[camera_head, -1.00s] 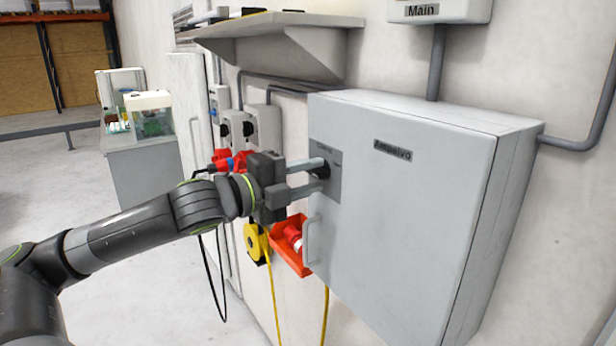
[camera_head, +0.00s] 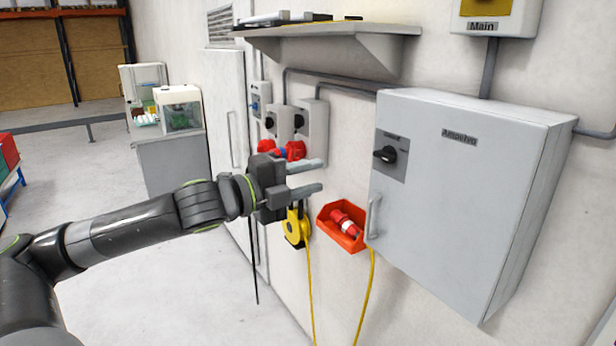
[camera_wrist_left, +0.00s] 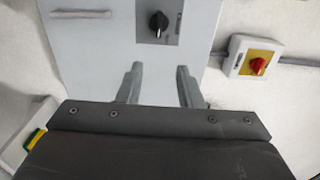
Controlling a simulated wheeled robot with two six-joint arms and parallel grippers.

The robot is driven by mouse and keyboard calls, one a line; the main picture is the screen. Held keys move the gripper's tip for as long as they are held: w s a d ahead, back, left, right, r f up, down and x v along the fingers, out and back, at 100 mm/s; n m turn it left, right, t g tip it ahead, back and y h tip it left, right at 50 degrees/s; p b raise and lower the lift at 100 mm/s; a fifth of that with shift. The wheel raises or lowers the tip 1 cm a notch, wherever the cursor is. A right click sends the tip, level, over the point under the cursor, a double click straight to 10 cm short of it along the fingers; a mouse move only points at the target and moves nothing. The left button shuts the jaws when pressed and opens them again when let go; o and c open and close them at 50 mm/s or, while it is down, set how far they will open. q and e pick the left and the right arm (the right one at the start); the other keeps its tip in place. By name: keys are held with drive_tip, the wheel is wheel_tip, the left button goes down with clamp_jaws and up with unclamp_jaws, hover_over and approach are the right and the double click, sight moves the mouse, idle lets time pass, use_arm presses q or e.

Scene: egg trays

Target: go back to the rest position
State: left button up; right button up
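My left gripper (camera_head: 318,178) is open and empty in the head view, left of the grey wall cabinet (camera_head: 460,200) and apart from it. Its two fingers point right toward the cabinet. In the left wrist view the fingers (camera_wrist_left: 158,85) are spread with nothing between them. The black rotary switch (camera_head: 386,155) on the cabinet's front lies clear of the fingers. The same switch shows ahead of the fingers in the left wrist view (camera_wrist_left: 158,22). My right gripper is not in view.
A red bin (camera_head: 350,240) with a red plug and a yellow cable reel (camera_head: 297,228) hang on the wall near the gripper. A shelf (camera_head: 330,32) juts out above. The cabinet handle (camera_head: 375,215) sticks out. Open floor lies at lower left.

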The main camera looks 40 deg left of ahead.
use_arm(q)
drive_tip(key=shift+w+f, duration=0.1)
drive_tip(key=shift+w, duration=0.1)
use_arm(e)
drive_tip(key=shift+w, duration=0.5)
